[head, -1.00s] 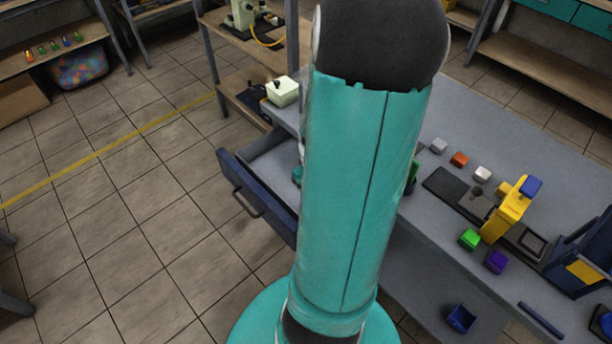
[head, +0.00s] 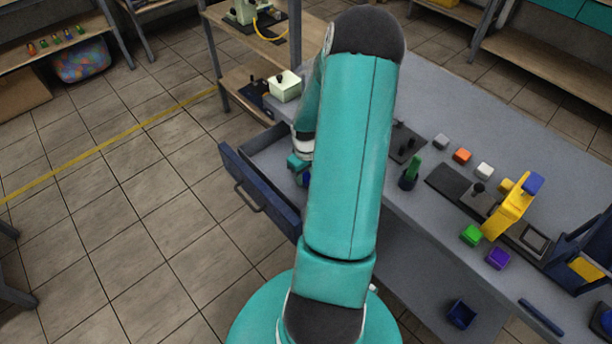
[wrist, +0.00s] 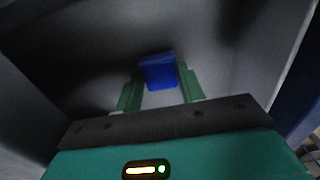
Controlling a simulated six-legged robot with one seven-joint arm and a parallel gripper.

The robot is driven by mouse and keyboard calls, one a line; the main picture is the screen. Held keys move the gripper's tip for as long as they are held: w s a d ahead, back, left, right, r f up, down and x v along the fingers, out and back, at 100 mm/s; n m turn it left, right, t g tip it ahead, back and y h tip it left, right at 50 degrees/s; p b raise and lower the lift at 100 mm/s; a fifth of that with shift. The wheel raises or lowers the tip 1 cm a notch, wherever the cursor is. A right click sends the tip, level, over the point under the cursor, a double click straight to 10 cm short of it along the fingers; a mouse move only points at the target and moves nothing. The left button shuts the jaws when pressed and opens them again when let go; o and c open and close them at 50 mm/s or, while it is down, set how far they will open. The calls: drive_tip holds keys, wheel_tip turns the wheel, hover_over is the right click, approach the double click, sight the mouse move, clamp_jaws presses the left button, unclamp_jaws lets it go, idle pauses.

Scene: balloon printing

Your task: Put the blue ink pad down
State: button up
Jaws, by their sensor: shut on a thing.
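The blue ink pad (wrist: 158,72) is a small blue block between the green fingertips of my gripper (wrist: 159,85) in the wrist view. My gripper is shut on it, over the grey inside of the open drawer (head: 254,207). In the head view my gripper (head: 303,178) is low at the drawer's right end, partly hidden by my arm, with a bit of blue at its tip. Whether the pad touches the drawer floor I cannot tell.
Green (head: 471,235), purple (head: 498,258), orange (head: 462,155) and pale blocks lie on the desk around the yellow press (head: 511,207). A dark green-handled tool (head: 411,173) stands near the desk edge. A cream box (head: 285,86) stands beyond the drawer.

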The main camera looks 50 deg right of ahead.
drive_tip(key=shift+f, duration=0.55)
drive_tip(key=shift+f, duration=0.15)
drive_tip(key=o, duration=0.8)
drive_tip(key=shift+o, duration=0.2)
